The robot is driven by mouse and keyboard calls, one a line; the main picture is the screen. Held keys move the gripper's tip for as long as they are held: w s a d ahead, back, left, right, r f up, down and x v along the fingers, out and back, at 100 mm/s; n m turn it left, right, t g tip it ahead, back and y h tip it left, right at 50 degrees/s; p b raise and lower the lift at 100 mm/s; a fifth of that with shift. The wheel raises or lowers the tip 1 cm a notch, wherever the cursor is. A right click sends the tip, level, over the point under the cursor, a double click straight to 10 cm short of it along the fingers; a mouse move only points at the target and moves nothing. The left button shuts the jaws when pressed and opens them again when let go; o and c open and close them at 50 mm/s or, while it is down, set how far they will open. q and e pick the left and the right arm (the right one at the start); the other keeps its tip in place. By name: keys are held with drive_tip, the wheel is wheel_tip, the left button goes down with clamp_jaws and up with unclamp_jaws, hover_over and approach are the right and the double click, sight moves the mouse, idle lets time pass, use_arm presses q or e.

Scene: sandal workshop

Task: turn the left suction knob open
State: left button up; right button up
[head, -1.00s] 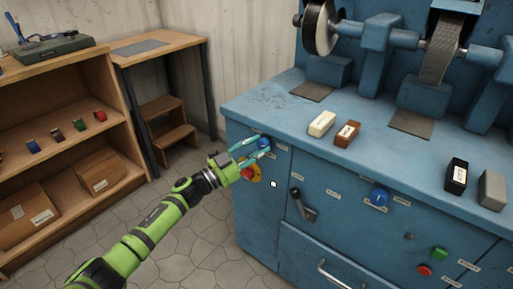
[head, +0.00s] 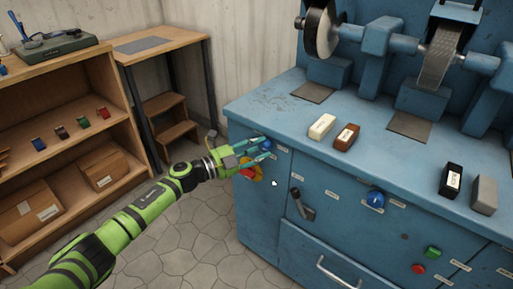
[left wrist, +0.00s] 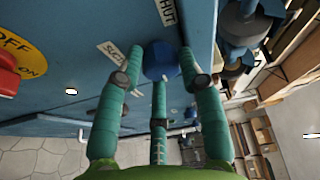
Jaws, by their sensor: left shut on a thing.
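The left suction knob (head: 266,144) is a blue knob on the cabinet front, near its upper left corner under the worktop edge. It also shows in the left wrist view (left wrist: 160,60), between my fingers. A label there ends in "HUT" and another is partly hidden. My left gripper (head: 259,151) is shut on the knob, its teal fingers around it. It also shows in the left wrist view (left wrist: 162,72). The fingers partly cover the knob, and I cannot tell how far it is turned. My right gripper is not in view.
A red switch on a yellow plate (head: 250,173) sits just below the left gripper. A black lever (head: 301,203) and another blue knob (head: 375,199) are farther right on the cabinet (head: 262,205). A wooden shelf (head: 112,119) stands left, with open floor between.

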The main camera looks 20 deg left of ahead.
use_arm(q)
drive_tip(key=shift+d+r, duration=0.25)
drive_tip(key=shift+r, duration=0.05)
drive_tip(key=o, duration=1.1)
drive_tip(key=shift+f, duration=0.15)
drive_tip(key=shift+s+a, duration=0.15)
drive_tip(key=shift+s+a+f, duration=0.1)
drive_tip(key=shift+s+a, duration=0.1)
drive_tip(key=shift+a, duration=0.05)
drive_tip(key=v, duration=1.1)
